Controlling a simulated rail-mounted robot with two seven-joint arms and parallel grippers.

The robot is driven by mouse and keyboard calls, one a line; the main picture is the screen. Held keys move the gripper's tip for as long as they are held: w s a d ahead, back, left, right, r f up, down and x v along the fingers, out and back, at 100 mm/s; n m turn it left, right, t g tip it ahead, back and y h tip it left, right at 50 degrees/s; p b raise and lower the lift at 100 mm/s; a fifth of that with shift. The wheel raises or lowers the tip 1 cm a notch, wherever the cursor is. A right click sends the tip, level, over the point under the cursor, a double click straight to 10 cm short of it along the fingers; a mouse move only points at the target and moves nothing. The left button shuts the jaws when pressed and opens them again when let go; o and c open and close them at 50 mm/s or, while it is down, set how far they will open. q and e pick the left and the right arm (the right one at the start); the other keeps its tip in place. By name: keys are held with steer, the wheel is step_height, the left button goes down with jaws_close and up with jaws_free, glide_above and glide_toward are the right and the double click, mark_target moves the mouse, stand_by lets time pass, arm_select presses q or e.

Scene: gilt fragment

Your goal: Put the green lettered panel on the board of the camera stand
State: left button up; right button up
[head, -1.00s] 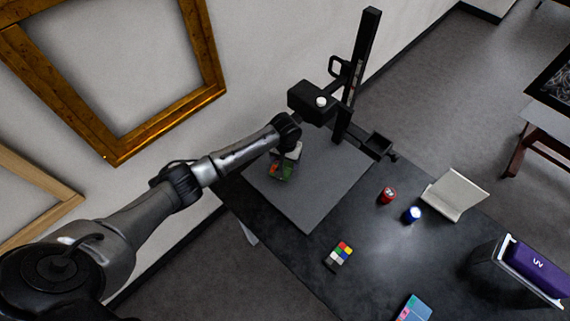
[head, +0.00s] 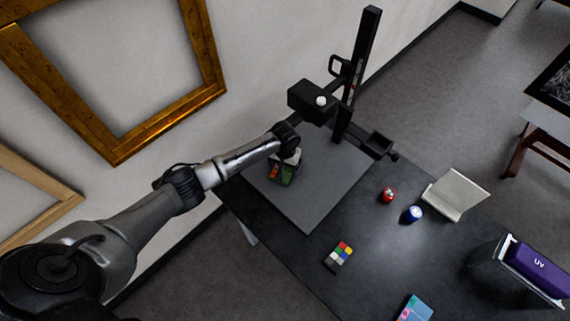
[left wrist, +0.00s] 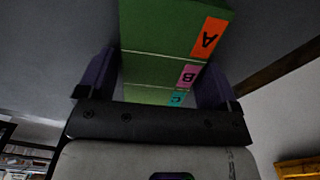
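The green lettered panel (left wrist: 160,70) lies between the two fingers of my left gripper (left wrist: 158,85) in the left wrist view. It carries an orange A, a pink B and a teal C tab down one side; its C end runs behind the gripper's body. In the head view the panel (head: 288,175) shows below my left gripper (head: 285,165), over the grey board (head: 315,205) of the camera stand (head: 357,85). The fingers appear closed on its side edges. I cannot tell whether it touches the board. My right gripper is out of view.
The stand's black camera (head: 311,101) hangs close beside my left gripper. The board's front part is clear.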

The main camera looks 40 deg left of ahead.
arm_select(q)
steer(key=shift+o, duration=1.1)
